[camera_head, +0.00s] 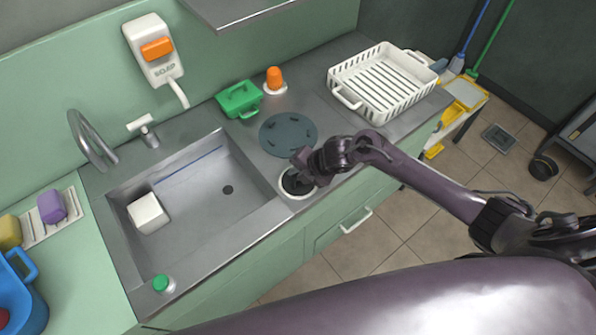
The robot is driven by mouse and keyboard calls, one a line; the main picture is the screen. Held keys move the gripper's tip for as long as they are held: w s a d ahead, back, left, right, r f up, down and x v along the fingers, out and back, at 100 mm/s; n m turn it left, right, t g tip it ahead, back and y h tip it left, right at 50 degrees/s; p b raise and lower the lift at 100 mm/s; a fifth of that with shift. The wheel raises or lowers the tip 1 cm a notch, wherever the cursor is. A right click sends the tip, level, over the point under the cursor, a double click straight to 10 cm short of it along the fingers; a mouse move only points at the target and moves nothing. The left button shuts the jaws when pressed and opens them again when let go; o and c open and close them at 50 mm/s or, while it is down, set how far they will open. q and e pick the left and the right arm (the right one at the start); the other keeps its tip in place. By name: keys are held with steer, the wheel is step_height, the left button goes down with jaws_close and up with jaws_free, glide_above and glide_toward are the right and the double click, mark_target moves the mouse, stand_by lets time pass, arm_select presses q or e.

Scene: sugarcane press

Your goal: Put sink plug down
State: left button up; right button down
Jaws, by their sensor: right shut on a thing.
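My right gripper (299,172) comes in from the right and is shut on a small dark thing, taken to be the sink plug; the fingers hide most of it. It is low over a round white-rimmed dish (284,190) with a dark inside, on the counter just right of the sink. I cannot tell whether the plug touches the dish. The steel sink (205,215) has an open dark drain hole (228,189) in its floor. My left gripper is not in view.
A white block (148,213) lies in the sink. Behind my gripper are a grey round mat (288,135), a green box (239,99) and an orange-topped bottle (274,79). A white rack (382,82) stands to the right. A green-capped item (161,283) sits at the front edge.

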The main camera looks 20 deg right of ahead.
steer(key=shift+f, duration=0.1)
steer(key=c, duration=1.5)
jaws_free()
steer(key=shift+d+r, duration=0.1)
steer(key=shift+r, duration=0.2)
steer(key=b+v, duration=0.1)
steer(key=v, duration=1)
steer(key=shift+s+r, duration=0.25)
steer(key=shift+r, duration=0.05)
